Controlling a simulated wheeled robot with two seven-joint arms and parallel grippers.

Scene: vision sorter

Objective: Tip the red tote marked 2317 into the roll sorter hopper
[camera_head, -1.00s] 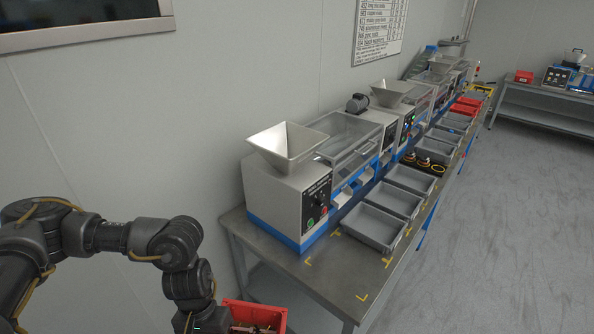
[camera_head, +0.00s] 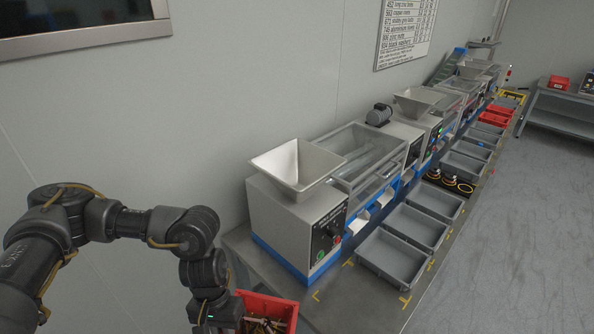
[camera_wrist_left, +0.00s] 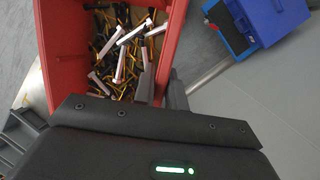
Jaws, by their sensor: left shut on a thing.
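The red tote (camera_head: 284,302) hangs from my left gripper at the bottom of the head view, beside the near end of the bench. My left gripper (camera_wrist_left: 162,88) is shut on the tote's wall. In the left wrist view the tote (camera_wrist_left: 55,62) holds a mix of silver and brass-coloured bolts and dark small parts. No number on it can be read. The nearest sorter, a grey and blue machine (camera_head: 285,222), has a pale, square funnel hopper (camera_head: 297,168) on top; the tote is in front of it and lower. My right gripper is not in view.
The metal bench (camera_head: 345,304) carries a row of sorters along the wall. Grey trays (camera_head: 394,261) stand in front of them, with red totes (camera_head: 496,115) farther back. Yellow corner marks lie on clear bench top near the first machine. Floor at the right is open.

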